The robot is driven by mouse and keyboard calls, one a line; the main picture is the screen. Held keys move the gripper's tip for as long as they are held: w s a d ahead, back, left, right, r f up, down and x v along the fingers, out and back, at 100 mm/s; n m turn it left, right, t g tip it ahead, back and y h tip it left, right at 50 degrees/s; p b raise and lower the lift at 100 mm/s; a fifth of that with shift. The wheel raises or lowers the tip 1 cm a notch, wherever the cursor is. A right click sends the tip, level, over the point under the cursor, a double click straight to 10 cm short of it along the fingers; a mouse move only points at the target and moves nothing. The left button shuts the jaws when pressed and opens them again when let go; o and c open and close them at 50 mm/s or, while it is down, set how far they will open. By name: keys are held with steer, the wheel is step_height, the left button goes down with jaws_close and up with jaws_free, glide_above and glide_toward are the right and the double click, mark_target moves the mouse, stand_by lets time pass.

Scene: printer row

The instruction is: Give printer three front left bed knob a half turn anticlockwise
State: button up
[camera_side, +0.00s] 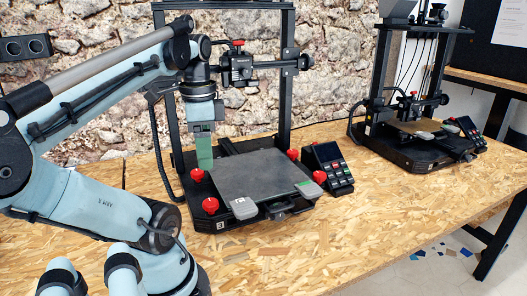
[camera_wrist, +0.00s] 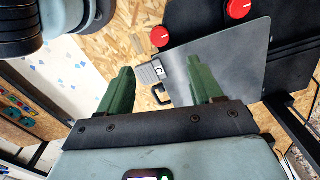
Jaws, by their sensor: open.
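A printer (camera_side: 250,165) stands in the middle of the side view, with a grey bed plate and red knobs around it. Its front left knob (camera_side: 210,205) is the red one at the near left corner, beside a grey clip. It also shows in the wrist view (camera_wrist: 160,36), beyond my fingertips. A second red knob (camera_side: 197,175) is at the rear left and also shows in the wrist view (camera_wrist: 238,9). My gripper (camera_side: 204,165) points down above the bed's left side, apart from the front left knob. Its green fingers (camera_wrist: 162,80) are spread with nothing between them.
Two more red knobs (camera_side: 293,155) (camera_side: 319,177) are on the bed's right side. A control panel (camera_side: 327,167) stands right of the printer. The printer's upright frame (camera_side: 286,85) rises close by. Another printer (camera_side: 415,135) is farther right. The wooden table (camera_side: 290,255) is clear in front.

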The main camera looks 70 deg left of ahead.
mark_target(210, 203)
steer(key=shift+s+f, duration=0.1)
steer(key=shift+f, duration=5.9)
steer(key=c, duration=1.1)
steer(key=shift+o, duration=0.2)
steer(key=shift+n, duration=0.3)
steer(key=n, duration=0.4)
steer(key=shift+n, duration=0.3)
steer(key=n, duration=0.5)
steer(key=shift+n, duration=0.3)
